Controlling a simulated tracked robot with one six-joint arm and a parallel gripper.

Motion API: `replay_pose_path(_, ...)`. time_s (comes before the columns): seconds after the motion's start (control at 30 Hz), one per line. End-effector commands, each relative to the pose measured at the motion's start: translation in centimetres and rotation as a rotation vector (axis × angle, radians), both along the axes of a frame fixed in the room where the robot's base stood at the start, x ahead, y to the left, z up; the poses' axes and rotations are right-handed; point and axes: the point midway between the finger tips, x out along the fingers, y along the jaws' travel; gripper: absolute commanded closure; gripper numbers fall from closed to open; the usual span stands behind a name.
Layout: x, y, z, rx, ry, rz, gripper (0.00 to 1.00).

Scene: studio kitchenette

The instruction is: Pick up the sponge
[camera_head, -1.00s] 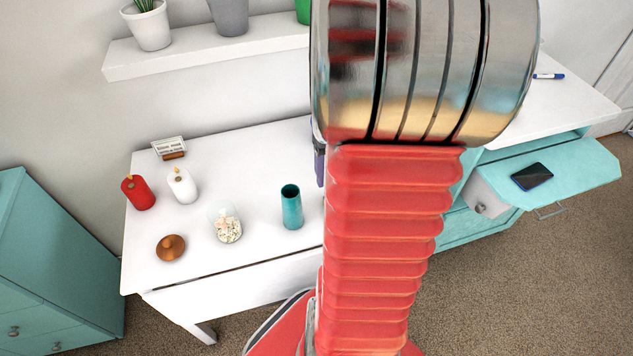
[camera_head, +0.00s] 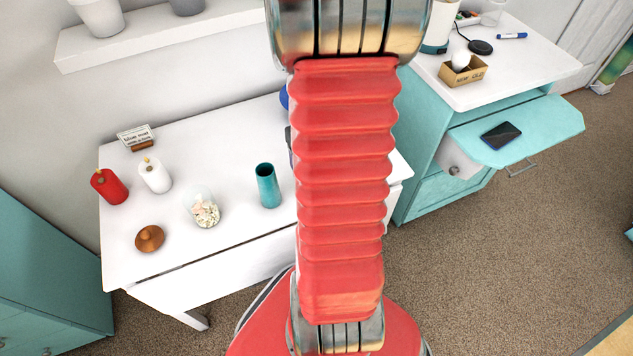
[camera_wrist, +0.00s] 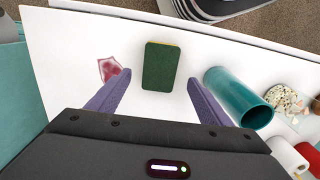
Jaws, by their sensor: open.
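The sponge (camera_wrist: 160,68) is a dark green block with a thin yellow edge. In the wrist view it lies on the white table (camera_wrist: 70,35). My gripper (camera_wrist: 157,97) is open, with its two purple fingers apart. The sponge shows between the fingers and a little past their tips, and the gap between them looks wider than the sponge. I cannot tell how high the fingers are above the table. In the head view my red arm hides the sponge and the gripper.
A teal cup (camera_wrist: 238,95) stands close right of the fingers; it shows in the head view (camera_head: 268,186) too. A red-and-white patch (camera_wrist: 112,69) lies left. The glass jar (camera_head: 202,208), candles (camera_head: 154,175) and wooden lid (camera_head: 150,238) share the table. A drawer with a phone (camera_head: 501,135) stands open.

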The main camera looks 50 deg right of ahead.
Motion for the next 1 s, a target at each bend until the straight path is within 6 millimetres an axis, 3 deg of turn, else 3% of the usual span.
replay_pose_path(0.13, 0.0, 0.0, -1.1, 0.0, 0.001, 0.0, 0.27)
replay_pose_path(0.57, -0.1, 0.0, -1.6, 0.002, 0.001, -0.001, 0.27)
replay_pose_path(1.0, -0.4, 0.0, -6.0, 0.002, 0.001, -0.002, 0.27)
